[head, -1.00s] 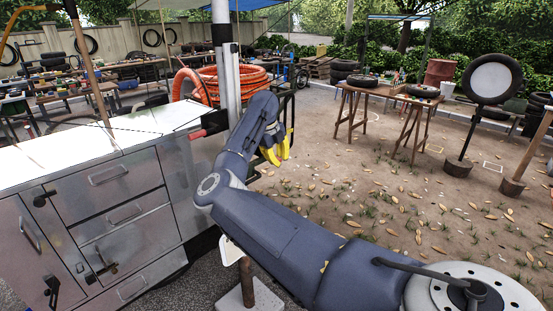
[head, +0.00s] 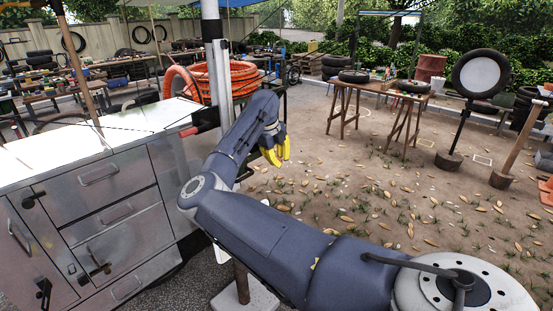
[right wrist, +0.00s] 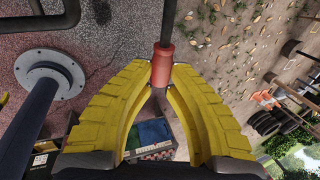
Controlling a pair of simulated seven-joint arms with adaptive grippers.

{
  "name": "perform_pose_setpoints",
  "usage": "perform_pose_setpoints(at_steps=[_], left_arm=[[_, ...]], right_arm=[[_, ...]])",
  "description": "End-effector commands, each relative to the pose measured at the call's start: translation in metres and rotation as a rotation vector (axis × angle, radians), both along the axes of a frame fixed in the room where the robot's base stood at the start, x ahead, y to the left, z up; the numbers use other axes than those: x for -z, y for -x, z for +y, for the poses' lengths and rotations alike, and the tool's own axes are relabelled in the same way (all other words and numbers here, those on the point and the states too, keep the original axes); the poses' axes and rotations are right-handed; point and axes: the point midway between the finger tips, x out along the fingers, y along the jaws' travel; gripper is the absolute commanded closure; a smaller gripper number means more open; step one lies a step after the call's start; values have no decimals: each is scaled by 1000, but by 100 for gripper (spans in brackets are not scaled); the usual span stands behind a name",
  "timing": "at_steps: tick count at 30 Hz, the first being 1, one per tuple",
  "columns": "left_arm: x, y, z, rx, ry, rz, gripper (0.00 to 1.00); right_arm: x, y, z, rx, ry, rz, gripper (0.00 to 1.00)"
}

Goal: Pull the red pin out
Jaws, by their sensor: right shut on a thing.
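The red pin (right wrist: 162,62) shows in the right wrist view as a short red cylinder on a dark rod. My right gripper (right wrist: 161,84) has its yellow fingertips closed on the cylinder's lower end. In the head view, my right gripper (head: 275,153) is just right of the metal cart's corner, and the pin between its fingers cannot be made out there. Another red grip (head: 189,132) sticks out at the cart top's edge.
The metal drawer cart (head: 110,210) stands at the left, with a coiled orange hose (head: 225,82) behind it. A wooden table with tyres (head: 375,86) and a round panel on a stand (head: 479,74) are farther back. Open dirt ground lies right of the gripper.

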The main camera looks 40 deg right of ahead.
Motion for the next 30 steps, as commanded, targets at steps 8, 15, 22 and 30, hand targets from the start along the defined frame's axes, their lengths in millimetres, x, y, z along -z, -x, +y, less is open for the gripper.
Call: perform_pose_setpoints(at_steps=[8, 15, 22, 30], left_arm=[[0, 0, 0, 0, 0, 0, 56], [0, 0, 0, 0, 0, 0, 56], [0, 0, 0, 0, 0, 0, 56], [0, 0, 0, 0, 0, 0, 56]], right_arm=[[0, 12, -1, 2, 1, -1, 100], [0, 22, -2, 1, 1, 0, 100], [0, 31, -2, 0, 1, 0, 100], [0, 37, -3, 0, 1, 0, 100]])
